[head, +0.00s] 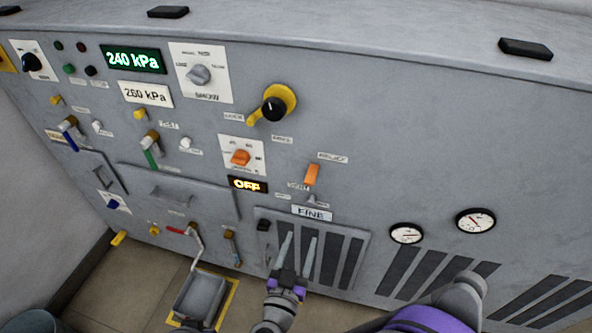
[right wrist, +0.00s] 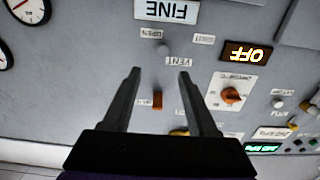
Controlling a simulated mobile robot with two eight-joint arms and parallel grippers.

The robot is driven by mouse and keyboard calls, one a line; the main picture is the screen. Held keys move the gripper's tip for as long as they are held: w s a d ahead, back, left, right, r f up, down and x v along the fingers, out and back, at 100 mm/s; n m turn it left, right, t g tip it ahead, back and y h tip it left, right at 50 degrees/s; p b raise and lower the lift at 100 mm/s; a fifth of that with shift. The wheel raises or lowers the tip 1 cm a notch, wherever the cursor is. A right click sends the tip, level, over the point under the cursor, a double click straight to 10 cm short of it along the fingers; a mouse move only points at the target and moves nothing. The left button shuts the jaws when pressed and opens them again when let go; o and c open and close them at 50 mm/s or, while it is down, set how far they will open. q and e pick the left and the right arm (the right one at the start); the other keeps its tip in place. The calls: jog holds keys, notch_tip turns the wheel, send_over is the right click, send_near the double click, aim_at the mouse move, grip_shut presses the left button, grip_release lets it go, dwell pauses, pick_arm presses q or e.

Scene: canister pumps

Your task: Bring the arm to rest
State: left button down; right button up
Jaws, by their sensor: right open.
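My right gripper (head: 298,240) is in front of the lower middle of the grey panel, below the FINE label (head: 312,213) and over a dark-slotted vent grille (head: 352,255). Its two long grey fingers point up in the head view and stand apart, with nothing between them. In the right wrist view, my right gripper (right wrist: 160,74) is also open and empty, with the panel upside down beyond the tips. Parts of my right arm show at the bottom of the head view. My left gripper is not in view.
The panel carries a yellow-and-black knob (head: 275,108), an orange lever (head: 312,174), an orange selector (head: 240,157) and two gauges (head: 406,233). A red-handled tap (head: 190,233) is above a grey tray (head: 200,298) on the floor. The upper right panel face is bare.

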jog(key=w+a+r+n+y, duration=0.1)
jog(key=w+r+n+y, duration=0.2)
jog(key=r+n+y, duration=0.35)
jog(key=s+d+f+m+g, duration=0.1)
jog(key=s+d+f+g, duration=0.3)
jog(key=s+d, duration=0.25)
jog(key=s+d+f+m+g+h, duration=0.1)
jog(key=s+d+f+g, duration=0.35)
jog(key=s, duration=0.35)
jog(key=s+d+f+m+g, duration=0.1)
jog(key=s+d+f+g, duration=0.2)
jog(key=s+d+g, duration=0.3)
pick_arm(q)
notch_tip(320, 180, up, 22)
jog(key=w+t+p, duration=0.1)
jog(key=p, duration=1.8)
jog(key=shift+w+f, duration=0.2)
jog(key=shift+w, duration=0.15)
pick_arm(e)
notch_tip(320, 180, up, 21)
jog(key=w+t, duration=0.1)
jog(key=t, duration=0.1)
jog(key=shift+w+a+r+t, duration=0.2)
jog(key=shift+w+a+t, duration=0.15)
jog(key=shift+a, duration=0.1)
